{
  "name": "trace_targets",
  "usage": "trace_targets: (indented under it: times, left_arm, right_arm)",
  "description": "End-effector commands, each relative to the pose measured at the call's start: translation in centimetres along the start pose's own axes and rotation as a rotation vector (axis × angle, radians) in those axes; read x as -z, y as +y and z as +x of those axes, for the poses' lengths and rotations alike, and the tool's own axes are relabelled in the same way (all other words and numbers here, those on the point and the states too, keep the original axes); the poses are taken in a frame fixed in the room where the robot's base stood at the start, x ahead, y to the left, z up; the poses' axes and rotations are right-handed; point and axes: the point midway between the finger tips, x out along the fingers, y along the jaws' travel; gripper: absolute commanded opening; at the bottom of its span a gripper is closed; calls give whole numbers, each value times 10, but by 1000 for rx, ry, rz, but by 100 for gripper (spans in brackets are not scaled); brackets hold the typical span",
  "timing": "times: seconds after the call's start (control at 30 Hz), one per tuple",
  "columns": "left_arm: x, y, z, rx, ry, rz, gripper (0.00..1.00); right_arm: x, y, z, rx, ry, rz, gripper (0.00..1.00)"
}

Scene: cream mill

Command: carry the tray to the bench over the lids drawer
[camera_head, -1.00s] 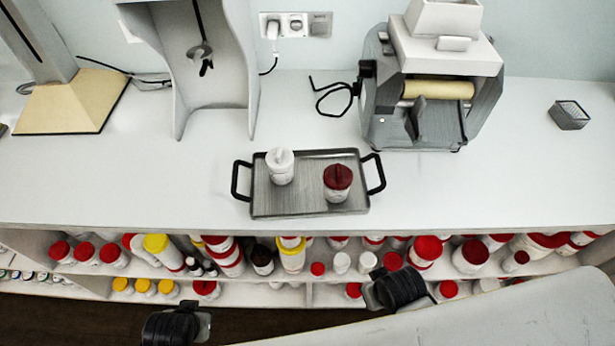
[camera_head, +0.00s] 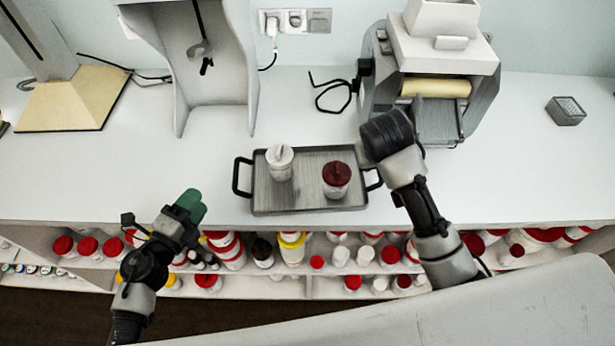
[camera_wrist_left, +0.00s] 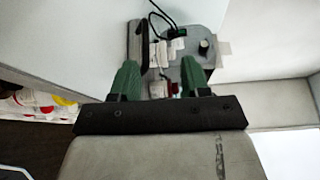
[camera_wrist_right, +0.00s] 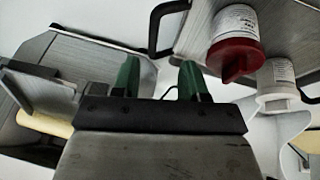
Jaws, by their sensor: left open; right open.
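The grey tray (camera_head: 309,200) with black side handles lies on the white bench. It holds a white-lidded jar (camera_head: 280,163) and a dark-red-lidded jar (camera_head: 336,179). My left gripper (camera_head: 190,206) is open and empty by the bench's front edge, left of the tray and apart from it. My right arm reaches in over the tray's right handle (camera_head: 373,179); its fingertips are hidden in the head view. In the right wrist view my right gripper (camera_wrist_right: 160,78) is open and empty, with the tray (camera_wrist_right: 196,30) and both jars beside it. No lids drawer can be made out.
A machine with a cream roller (camera_head: 435,88) stands behind my right gripper. A grey stand (camera_head: 215,90) is at the back left, and a small dark basket (camera_head: 566,110) at the right. Shelves of bottles (camera_head: 290,250) run below the bench edge.

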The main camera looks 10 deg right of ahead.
Motion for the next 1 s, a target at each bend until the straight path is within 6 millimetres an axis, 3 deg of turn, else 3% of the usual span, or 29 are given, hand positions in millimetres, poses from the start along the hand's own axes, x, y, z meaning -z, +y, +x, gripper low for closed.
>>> trace_targets:
  times: [0.1,0.2,0.57,0.77,1.0]
  left_arm:
    - [10,16,2,-45,126,88,46]
    - [14,22,1,-63,175,117,46]
    - [16,23,3,-65,185,121,46]
    - [19,24,24,-62,182,119,46]
    - [27,27,68,-62,182,117,46]
  right_arm:
    - [18,5,-4,-21,6,20,44]
    - [23,6,-5,-28,6,27,44]
    - [23,6,-3,-29,5,28,44]
    - [22,7,18,-29,2,28,44]
    - [23,8,62,-29,1,28,44]
